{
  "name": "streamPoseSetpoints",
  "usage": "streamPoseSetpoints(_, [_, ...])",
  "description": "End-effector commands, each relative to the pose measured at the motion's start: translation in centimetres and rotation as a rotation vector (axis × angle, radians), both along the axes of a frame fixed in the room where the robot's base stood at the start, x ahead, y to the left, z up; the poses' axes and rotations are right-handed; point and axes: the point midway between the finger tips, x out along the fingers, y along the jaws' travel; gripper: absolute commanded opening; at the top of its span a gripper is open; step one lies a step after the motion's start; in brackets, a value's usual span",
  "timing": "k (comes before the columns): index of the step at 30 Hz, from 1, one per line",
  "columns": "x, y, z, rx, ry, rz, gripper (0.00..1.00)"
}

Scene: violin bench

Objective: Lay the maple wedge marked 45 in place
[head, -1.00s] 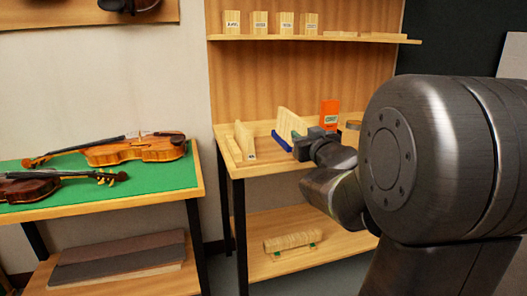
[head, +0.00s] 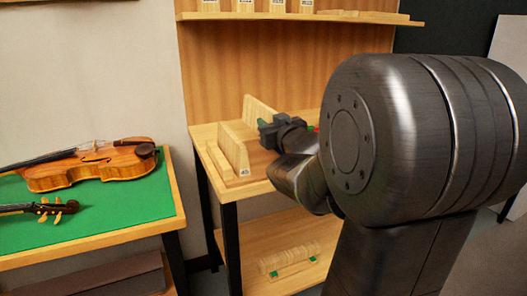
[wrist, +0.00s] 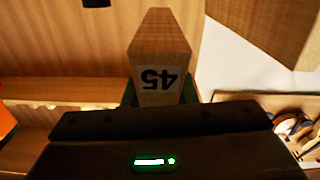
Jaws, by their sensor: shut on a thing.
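The maple wedge marked 45 (wrist: 158,38) is in my gripper in the wrist view, its label upside down and facing the camera. My gripper (wrist: 160,95) is shut on it, a finger on each side. In the head view my gripper (head: 266,132) is over the bench top, beside a pale upright wedge (head: 259,110). I cannot tell there whether that is the held wedge. Another pale wedge (head: 235,150) stands on the bench left of my gripper, with a small label at its front end.
The workbench (head: 262,187) has a lower shelf with a ribbed pale piece (head: 288,257). An upper shelf (head: 300,17) holds labelled blocks. A green-topped table (head: 110,215) at left carries a violin (head: 95,167).

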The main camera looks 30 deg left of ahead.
Motion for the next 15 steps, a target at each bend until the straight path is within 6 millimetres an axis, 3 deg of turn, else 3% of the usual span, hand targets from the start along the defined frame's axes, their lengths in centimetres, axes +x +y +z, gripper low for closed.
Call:
streamPoseSetpoints(1, [0.0, 0.0, -1.4, -0.002, 0.001, 0.001, 0.00])
streamPoseSetpoints(8, [0.0, 0.0, -3.7, 0.001, 0.001, 0.000, 0.00])
streamPoseSetpoints(15, [0.0, 0.0, -7.5, -0.001, 0.001, 0.001, 0.00])
